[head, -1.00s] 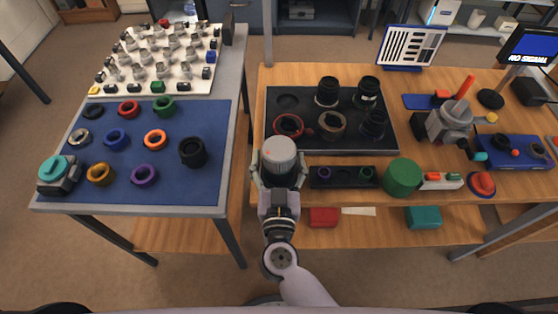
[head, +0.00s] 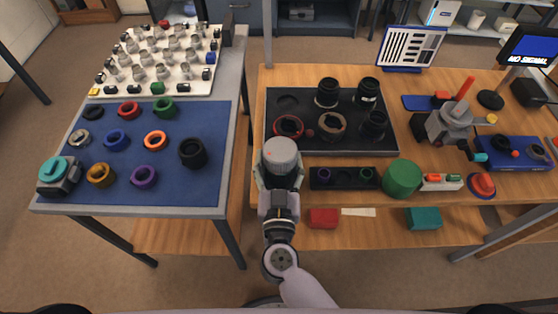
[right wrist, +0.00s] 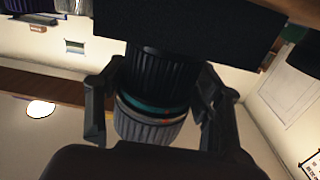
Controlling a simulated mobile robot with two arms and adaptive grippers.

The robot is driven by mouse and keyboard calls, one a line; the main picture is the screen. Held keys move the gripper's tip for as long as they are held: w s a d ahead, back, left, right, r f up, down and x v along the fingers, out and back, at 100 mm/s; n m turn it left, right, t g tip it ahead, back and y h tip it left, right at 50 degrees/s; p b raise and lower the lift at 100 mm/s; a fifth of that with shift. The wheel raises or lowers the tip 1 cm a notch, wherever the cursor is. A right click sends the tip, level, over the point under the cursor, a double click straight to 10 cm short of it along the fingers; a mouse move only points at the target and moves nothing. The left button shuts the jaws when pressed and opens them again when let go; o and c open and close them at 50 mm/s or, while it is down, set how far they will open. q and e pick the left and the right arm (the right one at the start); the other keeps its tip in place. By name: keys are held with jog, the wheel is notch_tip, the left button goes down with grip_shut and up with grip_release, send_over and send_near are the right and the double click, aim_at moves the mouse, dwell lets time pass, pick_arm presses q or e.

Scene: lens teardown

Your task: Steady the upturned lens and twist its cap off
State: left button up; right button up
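The upturned lens stands at the front left edge of the wooden table, with its grey ribbed cap (head: 280,153) on top. In the right wrist view the lens shows a black ribbed barrel (right wrist: 160,78), a teal band and the grey cap (right wrist: 147,124). My right gripper (head: 279,172) has a finger on either side of the lens. The lower part of the lens is hidden in the head view. My left gripper is in no view.
A black tray (head: 350,146) with several lens parts lies just behind. A black holder (head: 343,178) and a green cylinder (head: 402,178) stand to the right. The blue mat (head: 215,180) with several rings is on the left table, across a gap.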

jog(key=shift+o, duration=1.3)
